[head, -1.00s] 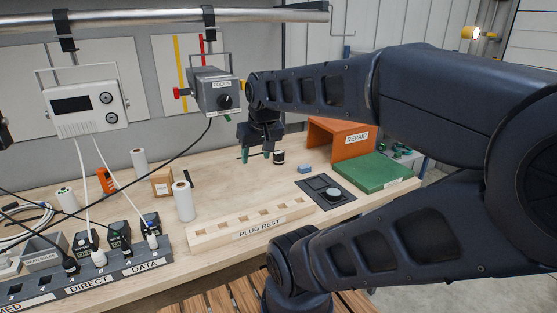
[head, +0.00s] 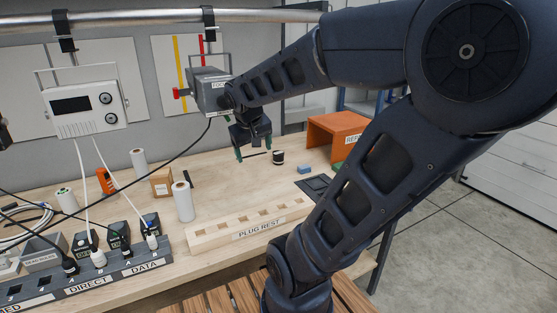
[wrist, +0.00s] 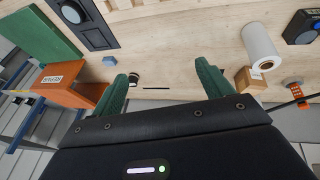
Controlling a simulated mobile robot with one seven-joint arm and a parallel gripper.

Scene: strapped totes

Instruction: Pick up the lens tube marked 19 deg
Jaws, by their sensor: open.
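A short black cylinder with a white band (head: 278,157) stands on the bench, just right of my gripper in the head view. It looks like a lens tube, but I cannot read any marking on it. It also shows in the wrist view (wrist: 133,77), close beside the tip of the left finger, partly hidden by it. My gripper (head: 254,151) is open and empty above the bench. Its two green fingers are wide apart in the wrist view (wrist: 164,78), with bare wood and a thin black bar (wrist: 155,88) between them.
An orange REPAIR stand (head: 335,131) is at the right, a dark plate (head: 314,185) in front of it. A PLUG REST block (head: 250,224) lies at the front edge. White rolls (head: 183,203) and a cardboard box (head: 161,181) stand left. A grey box (head: 212,92) hangs above near my arm.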

